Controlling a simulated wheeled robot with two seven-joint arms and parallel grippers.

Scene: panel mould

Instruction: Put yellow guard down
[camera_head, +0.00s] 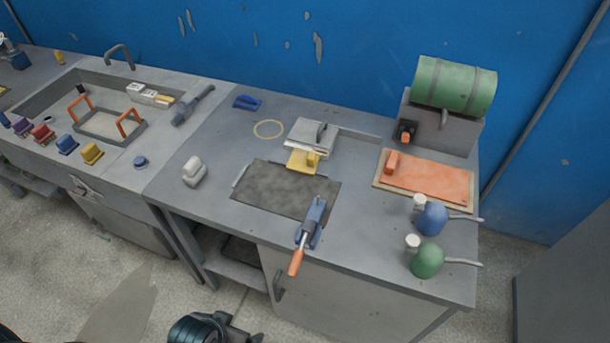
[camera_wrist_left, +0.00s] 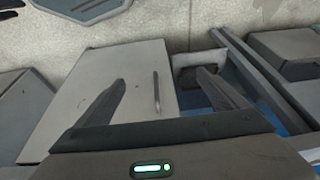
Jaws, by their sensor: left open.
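The yellow guard (camera_head: 301,164) appears to be the small yellow plate with a raised knob in the head view. It sits at the front of a pale grey block (camera_head: 312,134), by the far edge of a dark panel (camera_head: 285,193). I cannot tell whether it is raised or down. My left gripper (camera_wrist_left: 162,77) is open and empty in the left wrist view, its two fingers spread in front of a grey cabinet door. In the head view part of it (camera_head: 238,330) shows at the bottom edge, in front of the bench and well short of the guard. My right gripper is not in view.
A blue clamp with an orange handle (camera_head: 311,226) stands at the panel's front edge. An orange board (camera_head: 430,179), a green drum (camera_head: 454,86) and blue and green round pots (camera_head: 431,218) are on the right. A sink (camera_head: 60,98) with several coloured pieces is left.

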